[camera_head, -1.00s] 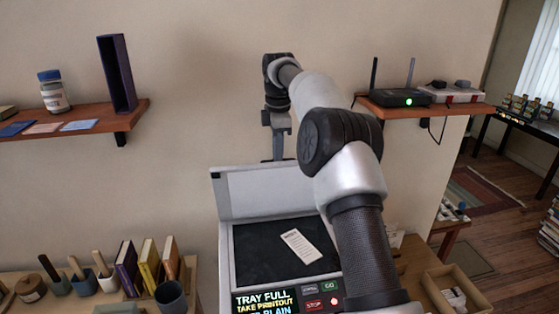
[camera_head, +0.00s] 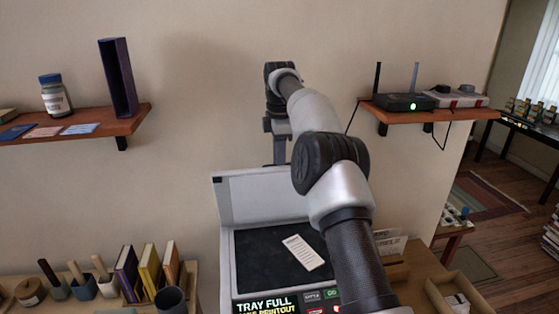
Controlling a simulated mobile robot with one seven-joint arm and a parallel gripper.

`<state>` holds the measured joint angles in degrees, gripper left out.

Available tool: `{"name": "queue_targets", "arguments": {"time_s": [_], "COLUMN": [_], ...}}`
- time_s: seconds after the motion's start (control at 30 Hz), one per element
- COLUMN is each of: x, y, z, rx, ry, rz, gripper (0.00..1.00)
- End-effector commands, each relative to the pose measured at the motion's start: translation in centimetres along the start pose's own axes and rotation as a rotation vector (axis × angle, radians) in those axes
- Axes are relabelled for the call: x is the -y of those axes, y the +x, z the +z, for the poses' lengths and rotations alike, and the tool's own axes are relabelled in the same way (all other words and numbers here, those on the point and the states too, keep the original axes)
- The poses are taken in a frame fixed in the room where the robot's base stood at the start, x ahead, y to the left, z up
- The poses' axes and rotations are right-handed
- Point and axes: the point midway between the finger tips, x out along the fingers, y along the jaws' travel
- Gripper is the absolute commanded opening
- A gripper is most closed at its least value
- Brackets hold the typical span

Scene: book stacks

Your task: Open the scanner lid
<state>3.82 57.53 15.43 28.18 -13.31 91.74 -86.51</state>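The scanner (camera_head: 227,268) stands below the wall, with its pale grey lid (camera_head: 262,194) raised and leaning back near the wall. Its dark bed (camera_head: 262,262) is uncovered, and a white printed slip (camera_head: 303,252) lies on it. A display (camera_head: 266,305) at the front reads "TRAY FULL", with buttons beside it. My gripper (camera_head: 279,158) points down at the lid's top edge, around its middle. Its fingertips are small and partly hidden, so I cannot tell whether they touch the lid or how far apart they are. My arm covers the scanner's right side.
A left wall shelf (camera_head: 100,126) holds a jar and a dark upright box. A right shelf (camera_head: 455,115) holds a router (camera_head: 404,102). Books (camera_head: 150,268) and pots stand at lower left. An open box (camera_head: 462,296) sits at lower right. The wall above the scanner is bare.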

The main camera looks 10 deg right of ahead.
Motion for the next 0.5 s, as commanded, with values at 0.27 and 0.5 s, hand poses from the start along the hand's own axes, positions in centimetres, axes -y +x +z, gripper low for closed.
{"name": "queue_targets", "arguments": {"time_s": [0.27,0.5], "x": [-0.12,-0.10], "y": [-0.43,-0.52], "z": [0.00,0.00], "rx": [-0.001,-0.001], "ry": [0.000,0.001], "rz": [0.008,0.008], "gripper": [0.28,0.28]}}
